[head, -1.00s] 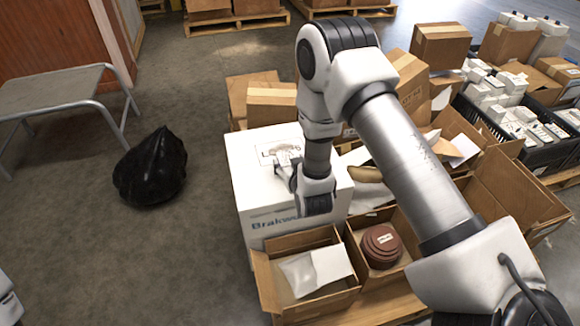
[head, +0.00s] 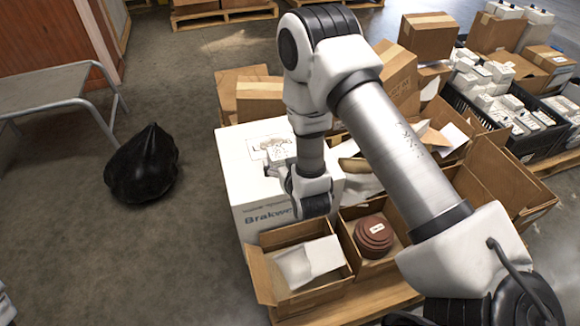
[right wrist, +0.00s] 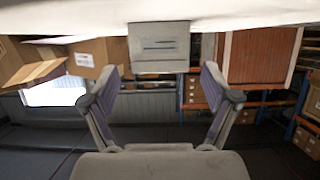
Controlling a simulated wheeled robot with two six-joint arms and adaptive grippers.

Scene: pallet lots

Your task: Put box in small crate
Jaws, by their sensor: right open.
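A small pale box (head: 283,150) with printed marks is on top of the large white carton (head: 232,165). It also shows in the right wrist view (right wrist: 160,48), beyond my fingertips and roughly centred between them. My right gripper (head: 274,172) is low over the carton top, close to the small box; the arm partly hides the area. In the right wrist view its two fingers (right wrist: 160,92) are spread with nothing between them. Black crates (head: 470,112) packed with white boxes stand at the right; I cannot tell which is the small crate.
Open cardboard boxes, one with a white packet (head: 308,262) and one with brown discs (head: 374,235), stand in front of the carton. More cardboard boxes (head: 260,100) are behind. A black bag (head: 143,168) and a grey metal table (head: 45,88) are left, with clear floor around.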

